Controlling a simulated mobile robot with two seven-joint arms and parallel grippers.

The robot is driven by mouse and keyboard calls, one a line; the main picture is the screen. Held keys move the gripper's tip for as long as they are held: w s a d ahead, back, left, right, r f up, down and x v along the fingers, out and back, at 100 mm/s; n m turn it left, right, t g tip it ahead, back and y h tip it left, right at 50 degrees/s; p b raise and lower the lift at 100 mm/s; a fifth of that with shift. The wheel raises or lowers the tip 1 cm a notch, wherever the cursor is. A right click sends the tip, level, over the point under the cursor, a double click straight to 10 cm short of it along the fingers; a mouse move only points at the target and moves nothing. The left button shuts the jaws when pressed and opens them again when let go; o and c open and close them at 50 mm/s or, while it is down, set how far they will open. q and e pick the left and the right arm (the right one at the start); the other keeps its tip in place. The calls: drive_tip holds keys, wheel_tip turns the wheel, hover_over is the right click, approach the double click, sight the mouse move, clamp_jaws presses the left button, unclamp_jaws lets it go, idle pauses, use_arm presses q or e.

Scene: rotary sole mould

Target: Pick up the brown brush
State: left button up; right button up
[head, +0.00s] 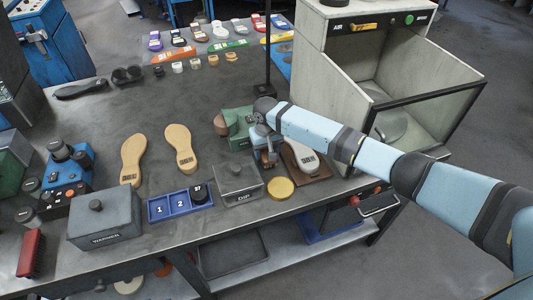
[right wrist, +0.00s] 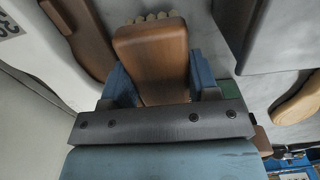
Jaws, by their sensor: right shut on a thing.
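The brown brush (right wrist: 152,50), a wooden block with pale bristle tufts along its far end, is between the two blue fingers of my right gripper in the right wrist view. My right gripper (head: 267,158) is shut on it. In the head view this gripper is over the bench between the grey DIP tank (head: 236,183) and the white sole (head: 304,157) on its brown board. The brush is mostly hidden there by my gripper and wrist. I cannot tell whether it touches the bench. My left gripper is not in view.
A green block (head: 238,127) stands just behind my right gripper. A yellow disc (head: 281,188) lies near the front edge. A blue numbered tray (head: 172,207) and the WARMER box (head: 104,219) are to the left. An open-fronted booth (head: 345,60) stands at the right.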

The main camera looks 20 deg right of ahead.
sight(267, 150)
wheel_tip(267, 150, up, 18)
drive_tip(key=shift+r+b, duration=0.25)
drive_tip(key=shift+b, duration=0.1)
